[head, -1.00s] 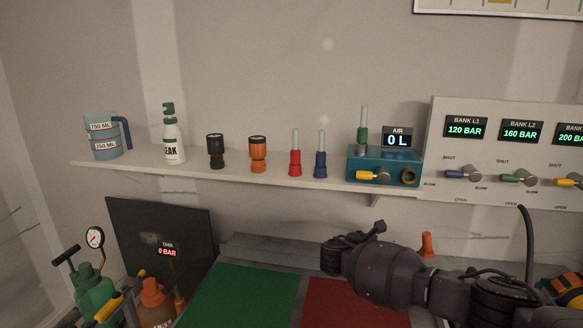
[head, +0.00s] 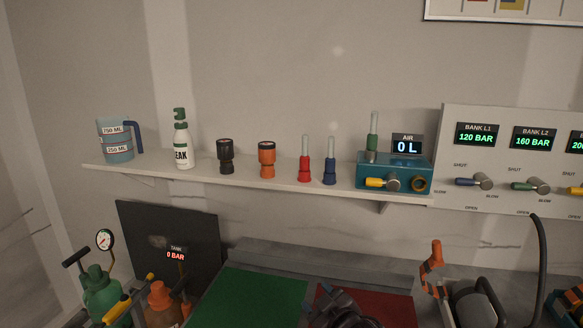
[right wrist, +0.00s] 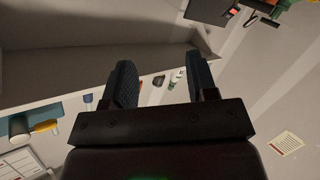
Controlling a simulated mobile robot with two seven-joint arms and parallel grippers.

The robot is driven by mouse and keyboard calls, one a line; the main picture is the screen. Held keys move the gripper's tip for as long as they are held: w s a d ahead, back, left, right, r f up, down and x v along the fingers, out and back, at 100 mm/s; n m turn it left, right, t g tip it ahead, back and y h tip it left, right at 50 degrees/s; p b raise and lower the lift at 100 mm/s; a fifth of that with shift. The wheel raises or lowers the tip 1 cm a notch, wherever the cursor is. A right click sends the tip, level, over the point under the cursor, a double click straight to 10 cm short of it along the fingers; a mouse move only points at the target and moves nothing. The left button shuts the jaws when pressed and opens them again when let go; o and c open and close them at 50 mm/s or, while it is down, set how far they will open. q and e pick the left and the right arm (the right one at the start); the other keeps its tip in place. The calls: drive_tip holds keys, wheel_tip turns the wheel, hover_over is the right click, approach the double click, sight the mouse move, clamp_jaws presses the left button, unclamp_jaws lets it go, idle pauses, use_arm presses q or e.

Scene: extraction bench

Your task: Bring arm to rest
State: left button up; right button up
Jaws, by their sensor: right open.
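My right gripper (right wrist: 164,78) shows in the right wrist view with its two dark fingers spread apart and nothing held between them. Small shelf items show in the background beyond the fingers. My left gripper is in neither view.
A wall shelf (head: 285,188) holds a blue jug (head: 116,145), a leak bottle (head: 182,150), red and blue fittings and a teal air unit (head: 375,172). A green mat (head: 252,300) lies bare. Pressure tanks (head: 106,295) stand at left; an orange-handled tool (head: 432,262) is at right.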

drive_tip(key=s+d+f+m+h, duration=0.2)
drive_tip(key=s+d+f, duration=0.4)
drive_tip(key=s, duration=0.4)
drive_tip(key=s+d+f+m+g+h, duration=0.1)
drive_tip(key=s+d+f+m, duration=0.3)
drive_tip(key=s+d, duration=0.4)
drive_tip(key=s+d+f+m+g+h, duration=0.1)
drive_tip(key=s+d+f+m+h, duration=0.2)
drive_tip(key=s+d+f, duration=0.4)
drive_tip(key=s, duration=0.4)
drive_tip(key=shift+s+d+f+m, duration=0.2)
drive_tip(key=shift+s+f+m, duration=0.1)
drive_tip(key=shift+s, duration=0.1)
